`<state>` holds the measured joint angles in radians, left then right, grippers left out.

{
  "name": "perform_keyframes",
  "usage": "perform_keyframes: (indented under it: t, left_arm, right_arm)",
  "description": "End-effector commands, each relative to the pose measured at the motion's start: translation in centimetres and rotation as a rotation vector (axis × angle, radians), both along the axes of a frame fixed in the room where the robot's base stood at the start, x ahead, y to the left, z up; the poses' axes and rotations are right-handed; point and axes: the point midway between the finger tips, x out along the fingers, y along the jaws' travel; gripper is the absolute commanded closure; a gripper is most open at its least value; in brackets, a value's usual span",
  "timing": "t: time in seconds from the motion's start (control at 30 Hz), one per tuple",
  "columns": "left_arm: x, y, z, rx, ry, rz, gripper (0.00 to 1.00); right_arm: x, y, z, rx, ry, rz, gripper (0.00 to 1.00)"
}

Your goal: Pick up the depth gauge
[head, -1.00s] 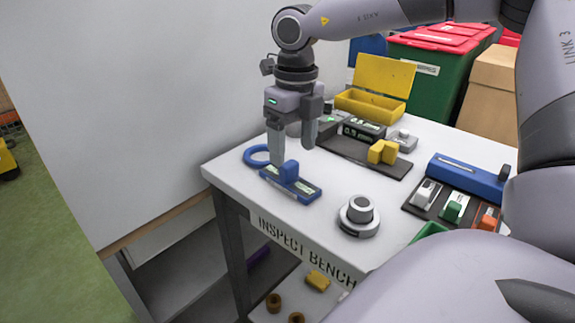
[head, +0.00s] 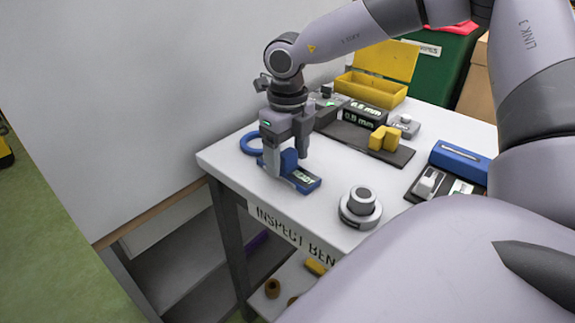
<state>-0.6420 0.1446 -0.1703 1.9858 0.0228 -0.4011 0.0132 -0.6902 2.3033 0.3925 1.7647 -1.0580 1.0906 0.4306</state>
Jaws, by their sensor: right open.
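The depth gauge, as I take it, is a blue device (head: 306,183) with a small display, lying on the white bench near its front left edge. An upright blue block rises from its base. My right gripper (head: 288,166) points down over it, with its fingers apart on either side of the upright block. The near finger hides part of the gauge. I cannot tell whether either finger touches it. My left gripper is not in view.
A blue ring (head: 250,144) lies just left of the gauge. A round grey knob-like piece (head: 361,205) stands to the right. Behind are a dark mat (head: 345,134) with a yellow block (head: 384,139) and an open yellow box (head: 368,92). The bench (head: 320,212) is clear between gauge and knob.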

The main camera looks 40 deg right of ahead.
Motion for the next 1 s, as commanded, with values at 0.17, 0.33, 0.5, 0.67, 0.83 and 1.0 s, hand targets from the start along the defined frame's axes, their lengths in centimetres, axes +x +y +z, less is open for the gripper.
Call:
perform_keyframes:
  t: [0.17,0.33,0.5,0.67,0.83,1.0]
  left_arm:
    - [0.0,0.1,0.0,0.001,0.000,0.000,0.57]
    - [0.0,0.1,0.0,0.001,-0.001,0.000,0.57]
    - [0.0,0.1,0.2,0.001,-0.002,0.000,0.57]
    - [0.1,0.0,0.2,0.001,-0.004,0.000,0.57]
    - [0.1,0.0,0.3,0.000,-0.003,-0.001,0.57]
    - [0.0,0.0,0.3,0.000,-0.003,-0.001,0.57]
  right_arm:
    - [0.0,0.0,-0.1,0.000,0.000,0.000,0.28]
    - [0.0,0.0,-0.1,0.000,0.000,0.000,0.70]
    - [0.0,0.0,0.0,0.000,-0.001,0.000,0.89]
    - [0.0,0.0,0.0,0.000,-0.001,0.000,0.89]
    - [0.1,0.0,0.8,-0.001,-0.002,0.000,0.89]
    - [0.1,0.0,3.1,-0.001,-0.006,-0.001,0.89]
